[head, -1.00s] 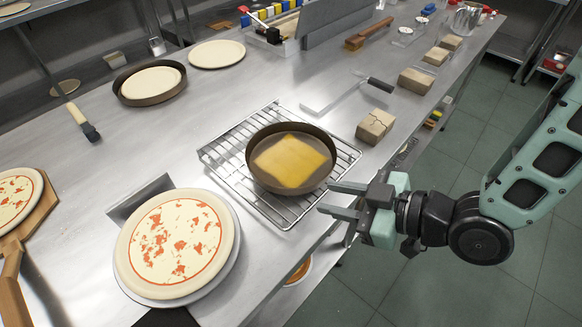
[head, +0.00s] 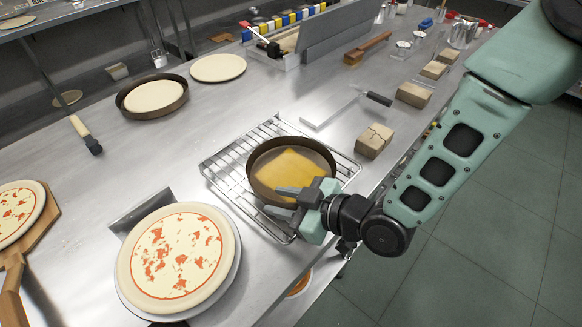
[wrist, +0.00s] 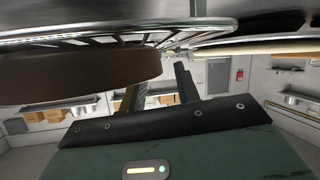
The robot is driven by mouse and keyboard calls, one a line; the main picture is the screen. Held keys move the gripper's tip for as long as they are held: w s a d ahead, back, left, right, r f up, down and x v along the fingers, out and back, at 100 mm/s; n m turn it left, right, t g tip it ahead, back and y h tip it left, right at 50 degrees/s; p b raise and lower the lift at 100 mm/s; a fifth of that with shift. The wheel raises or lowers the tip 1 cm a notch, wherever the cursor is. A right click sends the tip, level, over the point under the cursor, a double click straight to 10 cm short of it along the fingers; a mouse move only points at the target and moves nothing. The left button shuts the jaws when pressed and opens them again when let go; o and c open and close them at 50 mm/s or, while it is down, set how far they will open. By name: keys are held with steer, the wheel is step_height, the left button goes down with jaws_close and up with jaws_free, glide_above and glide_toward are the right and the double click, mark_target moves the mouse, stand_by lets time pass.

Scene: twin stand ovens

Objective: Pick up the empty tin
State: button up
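The empty tin (head: 262,158) is a dark round pan with a yellow, oily-looking square patch on its floor. It sits level on a wire rack (head: 217,171). My gripper (head: 275,201) is at the tin's near right edge in the head view, its two fingers apart. The fingers overlap the tin's near rim there and hide part of it. In the wrist view the tin's brown side (wrist: 70,82) fills the left, close to the fingers. I cannot tell whether the rim lies between the fingers or whether they touch it.
A pizza on a round plate (head: 236,265) stands close on the left. Wooden blocks (head: 374,141) and a flat-bladed tool (head: 330,110) lie behind the rack. Another tin (head: 152,111) holds dough at the far left. The counter's front edge runs under my arm.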

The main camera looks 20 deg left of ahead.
steer(key=shift+x, duration=0.95)
steer(key=shift+c, duration=0.3)
jaws_close()
